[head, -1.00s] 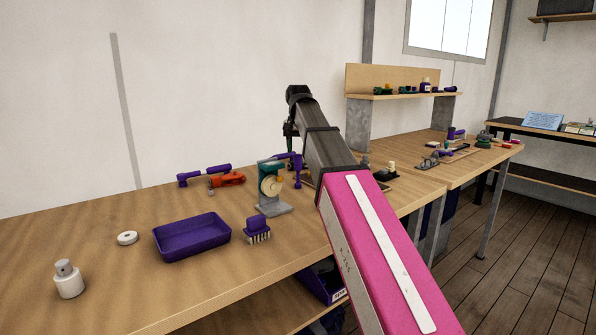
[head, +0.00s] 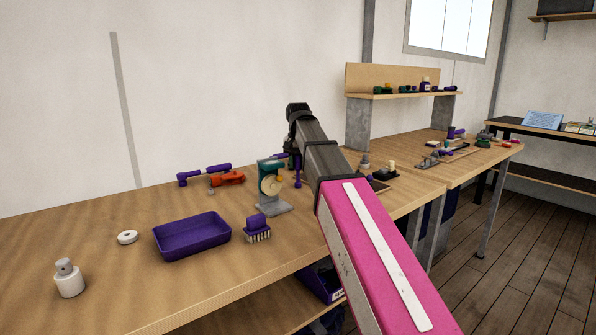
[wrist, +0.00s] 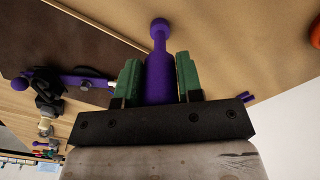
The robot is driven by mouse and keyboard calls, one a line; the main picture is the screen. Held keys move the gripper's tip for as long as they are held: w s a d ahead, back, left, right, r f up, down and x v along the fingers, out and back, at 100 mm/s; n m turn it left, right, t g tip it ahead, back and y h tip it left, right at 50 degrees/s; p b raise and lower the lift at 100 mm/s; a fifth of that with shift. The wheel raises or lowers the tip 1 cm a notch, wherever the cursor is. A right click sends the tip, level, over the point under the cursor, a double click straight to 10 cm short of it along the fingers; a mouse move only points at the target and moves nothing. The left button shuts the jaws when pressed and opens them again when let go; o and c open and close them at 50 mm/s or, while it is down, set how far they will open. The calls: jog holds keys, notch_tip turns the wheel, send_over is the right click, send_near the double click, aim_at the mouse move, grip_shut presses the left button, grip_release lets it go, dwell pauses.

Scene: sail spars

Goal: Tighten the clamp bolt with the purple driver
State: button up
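In the wrist view the purple driver (wrist: 160,78) lies between the two green fingers of my gripper (wrist: 159,82). Its thick handle fills the gap, and a narrower neck ends in a rounded knob. In the head view my gripper is mostly hidden behind my arm and the green stand; an upright purple piece shows right of the stand, but I cannot tell whether it is the driver. In the wrist view a dark clamp-like part (wrist: 48,100) stands at left, near a purple bar with a ball end (wrist: 58,79). I cannot make out the bolt.
On the bench are a green stand with a pale disc (head: 271,186), a purple tray (head: 192,236), a purple brush (head: 257,229), an orange tool (head: 228,179), a white ring (head: 127,237) and a white bottle (head: 68,279).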

jog(key=c, duration=0.4)
jog(key=shift+r, duration=2.35)
